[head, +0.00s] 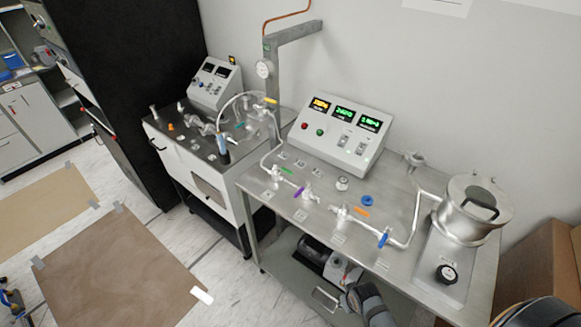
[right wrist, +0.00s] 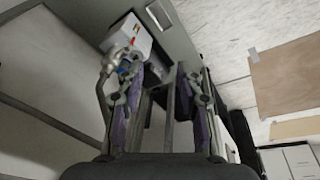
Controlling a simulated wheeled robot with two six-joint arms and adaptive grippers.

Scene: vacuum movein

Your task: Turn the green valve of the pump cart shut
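The pump cart (head: 405,190) is a steel-topped cart in the right half of the head view, with glass tubing and coloured valve handles. The green valve (head: 286,171) is a small green handle on the line near the cart's left back part. Purple (head: 299,192), orange (head: 361,212) and blue (head: 383,240) handles follow to its right. My right gripper (right wrist: 160,85) shows in the right wrist view with its purple-padded fingers apart and nothing between them. My right arm is low at the cart's front edge in the head view, away from the green valve.
A panel (head: 340,132) with lit displays stands at the cart's back. A steel chamber (head: 472,208) stands at its right. A second cart (head: 178,150) with glassware stands to the left. A white-and-red unit (right wrist: 128,36) is near my right fingers. Floor mats (head: 115,260) lie front left.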

